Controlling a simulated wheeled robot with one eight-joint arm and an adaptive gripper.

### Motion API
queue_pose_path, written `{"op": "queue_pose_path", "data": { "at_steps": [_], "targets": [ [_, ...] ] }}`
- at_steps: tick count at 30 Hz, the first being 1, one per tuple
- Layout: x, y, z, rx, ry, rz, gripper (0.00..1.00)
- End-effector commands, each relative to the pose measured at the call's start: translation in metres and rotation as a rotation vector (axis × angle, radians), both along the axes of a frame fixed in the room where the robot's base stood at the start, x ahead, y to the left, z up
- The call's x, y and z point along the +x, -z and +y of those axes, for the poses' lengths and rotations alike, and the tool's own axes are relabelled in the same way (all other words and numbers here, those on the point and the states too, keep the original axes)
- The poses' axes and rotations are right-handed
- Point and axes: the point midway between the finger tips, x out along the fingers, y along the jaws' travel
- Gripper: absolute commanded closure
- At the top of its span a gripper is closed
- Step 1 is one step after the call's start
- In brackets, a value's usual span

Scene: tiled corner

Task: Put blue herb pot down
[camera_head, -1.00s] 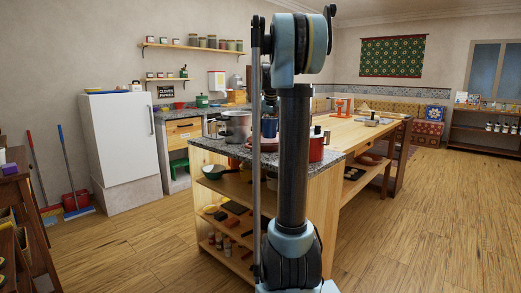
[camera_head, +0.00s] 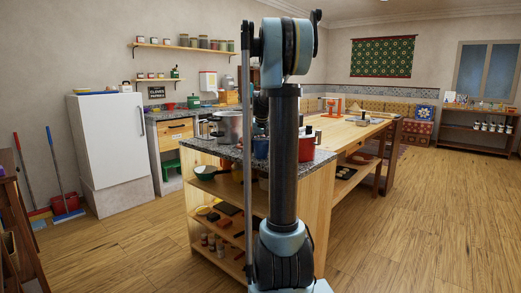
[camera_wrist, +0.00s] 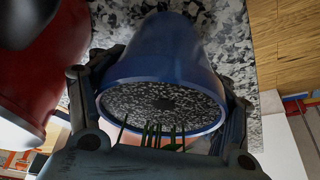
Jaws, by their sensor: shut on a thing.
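The blue herb pot (camera_wrist: 165,48) fills the middle of the wrist view, its rim towards the camera and a few green stems (camera_wrist: 150,135) in front of its speckled inside. My gripper (camera_wrist: 163,100) has a dark finger on either side and is shut on it. In the head view the blue pot (camera_head: 261,148) shows at the granite counter's near edge, just left of my arm. My gripper there is mostly hidden behind my arm. I cannot tell whether the pot's base touches the counter (camera_head: 212,149).
A red pot (camera_head: 306,147) stands right of my arm; a red surface (camera_wrist: 35,75) is close to the left finger in the wrist view. A steel pot (camera_head: 229,127) stands to the left on the counter. Open shelves (camera_head: 217,222) lie below.

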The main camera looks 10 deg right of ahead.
Motion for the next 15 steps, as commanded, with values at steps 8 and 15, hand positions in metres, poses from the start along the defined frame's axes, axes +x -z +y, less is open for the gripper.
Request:
{"op": "queue_pose_path", "data": {
  "at_steps": [8,15],
  "targets": [
    [0.0003,0.0010,-0.0002,0.000,0.000,0.000,0.17],
    [0.0002,0.0010,-0.0005,0.000,0.001,0.000,0.06]
  ]
}}
